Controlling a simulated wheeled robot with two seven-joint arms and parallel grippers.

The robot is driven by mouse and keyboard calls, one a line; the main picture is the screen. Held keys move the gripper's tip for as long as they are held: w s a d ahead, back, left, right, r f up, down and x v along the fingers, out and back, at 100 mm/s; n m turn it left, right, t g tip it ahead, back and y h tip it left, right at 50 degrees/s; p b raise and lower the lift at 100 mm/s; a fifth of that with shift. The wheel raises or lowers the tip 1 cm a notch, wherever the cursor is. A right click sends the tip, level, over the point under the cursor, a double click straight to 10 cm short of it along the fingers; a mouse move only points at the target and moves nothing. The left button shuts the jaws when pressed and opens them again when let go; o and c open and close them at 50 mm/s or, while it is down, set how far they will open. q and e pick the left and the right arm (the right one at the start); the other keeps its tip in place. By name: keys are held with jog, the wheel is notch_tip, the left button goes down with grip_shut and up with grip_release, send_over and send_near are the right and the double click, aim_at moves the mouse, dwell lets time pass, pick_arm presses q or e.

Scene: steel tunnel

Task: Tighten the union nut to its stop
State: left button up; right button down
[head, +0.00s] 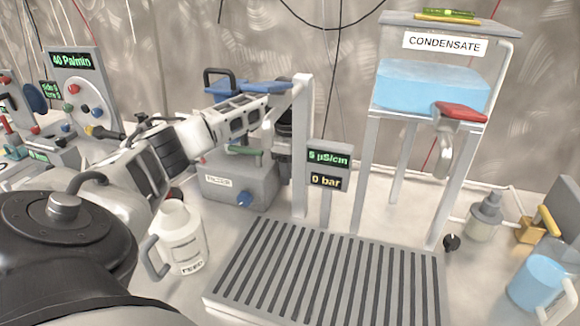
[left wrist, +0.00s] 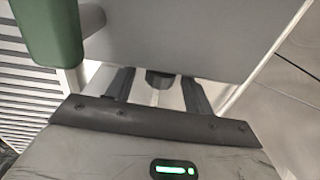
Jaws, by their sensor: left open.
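My left gripper (head: 272,108) reaches in from the left over the filter box, beside a pale upright post. In the left wrist view the two dark fingers of my left gripper (left wrist: 158,92) stand apart. A dark, round, nut-like piece (left wrist: 160,80) shows between them beyond the palm, with a pale stem by it. I cannot tell whether this is the union nut, nor whether the fingers touch it. In the head view a dark ribbed cylinder (head: 285,125) stands just behind the post, partly hidden. My right gripper is not in view.
A blue lever (head: 262,88) lies close to the gripper. The grey filter box (head: 240,183), a white jug (head: 183,240) and a display reading 0 bar (head: 329,168) stand nearby. The slatted grate (head: 330,275) is clear. The condensate tank (head: 425,90) stands right.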

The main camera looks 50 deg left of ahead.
pick_arm(q)
jog(key=c, duration=1)
jog(key=shift+o, duration=0.2)
jog(key=shift+w+r+p, duration=0.1)
jog(key=shift+r+p, duration=0.15)
jog(key=shift+p, duration=0.45)
jog(key=shift+f+g+h+p, duration=0.2)
jog(key=shift+g+h+p, duration=0.25)
jog(key=shift+g, duration=0.25)
jog(key=o, duration=1)
jog(key=shift+c, duration=0.2)
jog(key=shift+r, duration=0.1)
